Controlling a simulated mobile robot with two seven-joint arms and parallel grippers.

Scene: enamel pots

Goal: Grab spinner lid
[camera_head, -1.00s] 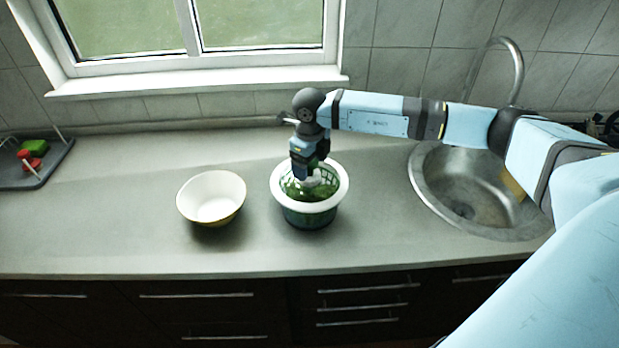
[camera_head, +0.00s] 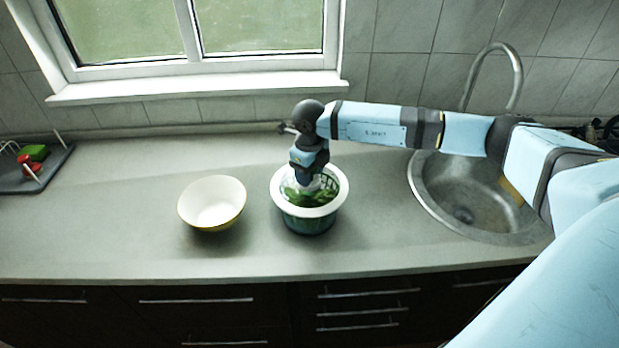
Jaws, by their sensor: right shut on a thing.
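The salad spinner (camera_head: 308,222) is a dark green tub standing on the counter at the middle of the view. Its spinner lid (camera_head: 284,204) shows as a broad white ring around a see-through centre, with green leaves visible inside. My right gripper (camera_head: 307,181) points down over the centre of the lid and is shut on it there. The exact grip is small and partly hidden by the gripper body. My left gripper is not in view.
A white bowl (camera_head: 212,201) with a yellowish base stands to the left of the spinner. The metal sink (camera_head: 440,205) with a tall tap is at the right. A dark rack (camera_head: 50,172) is at the far left.

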